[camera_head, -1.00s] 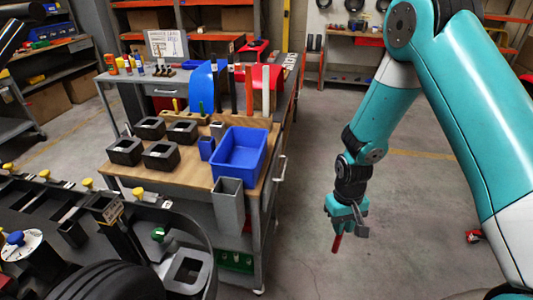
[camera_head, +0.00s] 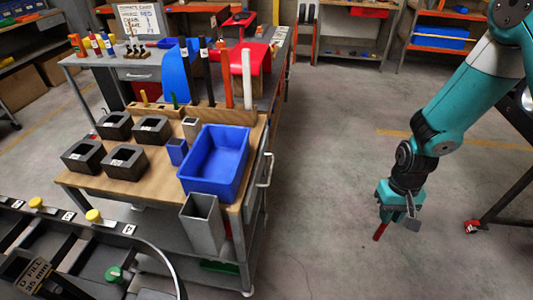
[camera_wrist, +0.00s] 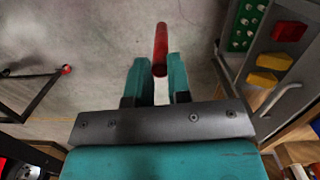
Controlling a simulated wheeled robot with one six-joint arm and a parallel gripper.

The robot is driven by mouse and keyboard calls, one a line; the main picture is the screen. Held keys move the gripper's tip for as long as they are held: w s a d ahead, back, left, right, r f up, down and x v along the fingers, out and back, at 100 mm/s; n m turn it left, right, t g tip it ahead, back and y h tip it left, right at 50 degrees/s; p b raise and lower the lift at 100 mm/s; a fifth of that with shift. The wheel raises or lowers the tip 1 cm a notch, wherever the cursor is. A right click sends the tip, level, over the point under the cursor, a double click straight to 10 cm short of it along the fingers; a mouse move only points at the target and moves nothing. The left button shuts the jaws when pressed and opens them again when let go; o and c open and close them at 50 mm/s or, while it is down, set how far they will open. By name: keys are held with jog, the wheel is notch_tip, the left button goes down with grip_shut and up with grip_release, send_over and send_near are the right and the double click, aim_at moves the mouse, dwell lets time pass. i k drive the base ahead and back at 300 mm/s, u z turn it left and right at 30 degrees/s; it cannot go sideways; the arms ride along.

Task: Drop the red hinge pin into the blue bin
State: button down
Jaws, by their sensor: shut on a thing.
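The red hinge pin (camera_head: 380,231) is held in my gripper (camera_head: 388,212), hanging down below the jaws over open floor. In the wrist view the red pin (camera_wrist: 160,50) sticks out from between the two teal fingers of my gripper (camera_wrist: 158,72). The blue bin (camera_head: 214,163) stands on the wooden top of the cart (camera_head: 150,194), left of my gripper. It is open at the top and its visible inside looks empty. My gripper is to the right of the cart, apart from it.
A grey square tube (camera_head: 203,226) stands at the bin's front, and a small blue cup (camera_head: 177,151) at its left. Black holders (camera_head: 124,162) cover the cart's left. Tall upright rods (camera_head: 247,78) stand behind the bin. Open floor (camera_head: 330,150) lies between cart and arm.

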aim_at(225, 170)
jog(key=u, duration=0.25)
jog(key=i, duration=0.4)
jog(key=u, duration=0.45)
